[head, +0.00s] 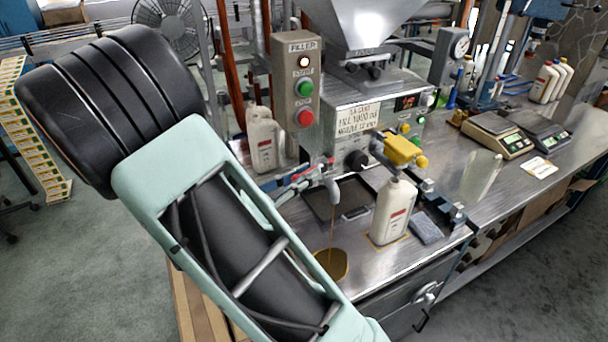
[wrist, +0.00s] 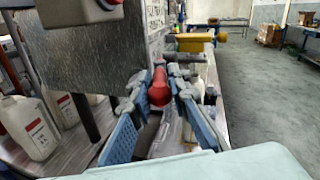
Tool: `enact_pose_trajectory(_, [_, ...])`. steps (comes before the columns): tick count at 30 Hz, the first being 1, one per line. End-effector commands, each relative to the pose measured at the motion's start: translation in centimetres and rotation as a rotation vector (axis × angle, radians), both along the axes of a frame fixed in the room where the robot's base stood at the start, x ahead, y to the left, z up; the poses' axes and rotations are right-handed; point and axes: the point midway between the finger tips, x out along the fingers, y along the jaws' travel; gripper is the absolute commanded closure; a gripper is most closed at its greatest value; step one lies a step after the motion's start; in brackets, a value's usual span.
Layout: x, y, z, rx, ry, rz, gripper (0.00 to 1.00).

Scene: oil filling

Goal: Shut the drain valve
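The drain valve's red handle (head: 302,174) shows beside the metal spout (head: 331,186) at the front of the filling machine. A thin brown stream of oil falls from the spout into a brownish bowl (head: 332,263). My gripper (head: 292,185) is at the handle, partly hidden by my arm in the head view. In the wrist view the red handle (wrist: 159,88) lies between the tips of my gripper (wrist: 158,80). The blue-padded fingers stand apart on either side of it. Whether they touch it is hard to tell.
A white bottle (head: 394,210) stands right of the spout, by a yellow-topped fitting (head: 402,149). Another white bottle (head: 264,140) stands behind my gripper. The button post (head: 299,95) rises close behind. Scales (head: 497,135) stand farther right. The floor at right is clear.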

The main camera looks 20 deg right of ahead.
Motion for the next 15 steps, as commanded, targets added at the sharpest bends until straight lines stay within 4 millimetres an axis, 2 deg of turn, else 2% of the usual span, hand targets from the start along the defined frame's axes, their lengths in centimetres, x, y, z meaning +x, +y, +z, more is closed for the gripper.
enact_pose_trajectory(3, [-0.01, 0.02, 0.0, 0.0, 0.0, 0.0, 1.0])
enact_pose_trajectory(15, [0.17, 0.03, 0.1, -0.001, -0.001, -0.021, 1.0])
